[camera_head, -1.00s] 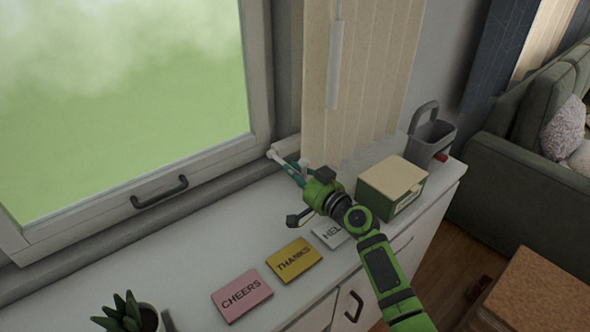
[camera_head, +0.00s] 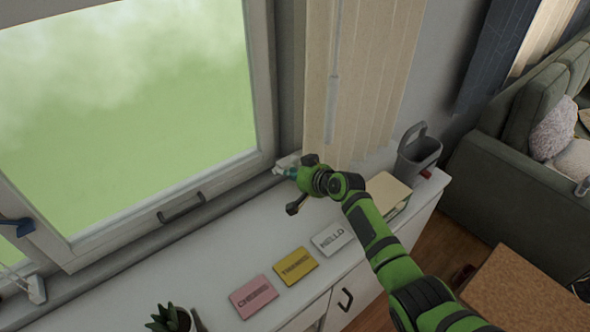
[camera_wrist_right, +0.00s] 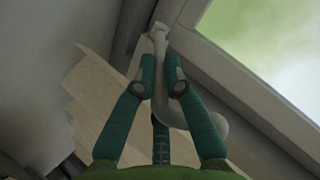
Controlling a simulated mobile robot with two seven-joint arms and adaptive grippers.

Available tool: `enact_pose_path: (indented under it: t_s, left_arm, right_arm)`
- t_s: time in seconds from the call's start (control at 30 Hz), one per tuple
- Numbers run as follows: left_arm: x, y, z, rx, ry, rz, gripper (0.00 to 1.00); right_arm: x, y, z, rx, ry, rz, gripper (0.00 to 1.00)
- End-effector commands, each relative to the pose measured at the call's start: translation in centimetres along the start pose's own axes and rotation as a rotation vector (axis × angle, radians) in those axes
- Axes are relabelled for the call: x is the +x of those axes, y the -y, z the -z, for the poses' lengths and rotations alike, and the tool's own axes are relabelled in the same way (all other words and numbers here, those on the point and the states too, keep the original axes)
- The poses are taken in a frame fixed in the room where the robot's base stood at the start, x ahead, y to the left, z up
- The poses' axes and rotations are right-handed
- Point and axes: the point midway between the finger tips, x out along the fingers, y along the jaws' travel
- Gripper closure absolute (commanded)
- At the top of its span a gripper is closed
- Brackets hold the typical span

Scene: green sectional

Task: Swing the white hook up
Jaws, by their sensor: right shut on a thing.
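The white hook (camera_wrist_right: 184,98) is a curved pale lever beside the window frame in the right wrist view. Its upper end meets a small mount on the frame, and its lower end bends to the right. My right gripper (camera_wrist_right: 161,78) has a teal finger on either side of the hook and is shut on it. In the head view, the right gripper (camera_head: 286,171) is at the lower right corner of the window, and a small pale part of the hook (camera_head: 285,161) shows there, mostly covered. My left gripper is not in view.
The white sill cabinet (camera_head: 215,262) bears pink, yellow and white cards, a plant (camera_head: 170,318), a box (camera_head: 389,187) and a grey watering can (camera_head: 418,152). A beige blind (camera_head: 365,80) hangs close behind the gripper. Another pale latch (camera_head: 37,290) is at the far left.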

Motion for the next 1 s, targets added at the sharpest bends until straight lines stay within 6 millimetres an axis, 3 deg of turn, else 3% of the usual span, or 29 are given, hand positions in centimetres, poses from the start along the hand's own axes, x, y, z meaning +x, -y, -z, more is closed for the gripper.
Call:
enact_pose_path:
  t_s: [0.73, 0.77, 0.8, 1.0]
  left_arm:
    - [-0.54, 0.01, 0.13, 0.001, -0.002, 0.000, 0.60]
    - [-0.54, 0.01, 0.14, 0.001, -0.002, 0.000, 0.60]
    - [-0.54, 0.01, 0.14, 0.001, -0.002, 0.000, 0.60]
    - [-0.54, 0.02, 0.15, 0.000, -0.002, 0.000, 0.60]
  right_arm:
    - [0.08, 0.53, 0.76, 0.000, 0.072, -0.047, 1.00]
    - [0.08, 0.53, 0.76, 0.000, 0.072, -0.047, 0.76]
    - [0.08, 0.53, 0.76, -0.001, 0.072, -0.047, 0.64]
    - [0.07, 0.51, 0.78, -0.001, 0.071, -0.047, 0.64]
